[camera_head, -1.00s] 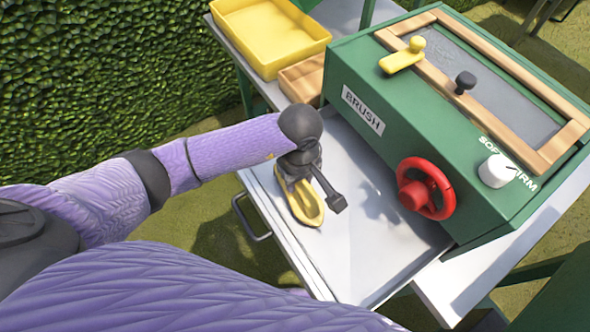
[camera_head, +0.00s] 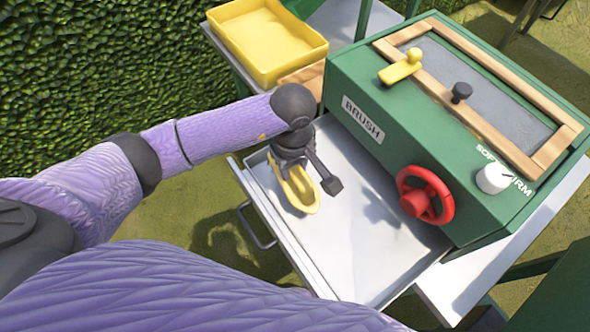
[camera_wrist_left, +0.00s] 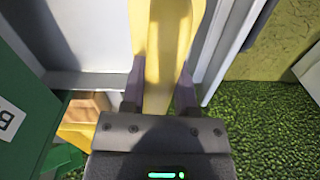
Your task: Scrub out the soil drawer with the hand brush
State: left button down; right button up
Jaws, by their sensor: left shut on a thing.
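The soil drawer (camera_head: 375,262) is pulled out of the green machine, a shallow pale metal tray with a bar handle on its outer side. The yellow hand brush (camera_head: 300,191) is in the drawer near its far left corner. My left gripper (camera_head: 292,160) is shut on the brush from above. In the left wrist view the gripper (camera_wrist_left: 158,90) has a finger on each side of the yellow brush (camera_wrist_left: 165,40). The brush's underside is hidden, so I cannot tell whether it touches the drawer floor. My right gripper is not in view.
A yellow tray (camera_head: 268,38) stands behind on the table. The drawer's middle and near part are clear.

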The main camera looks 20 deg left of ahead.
pick_arm(q)
jog(key=shift+r+p, duration=1.05)
jog(key=shift+r, duration=0.85)
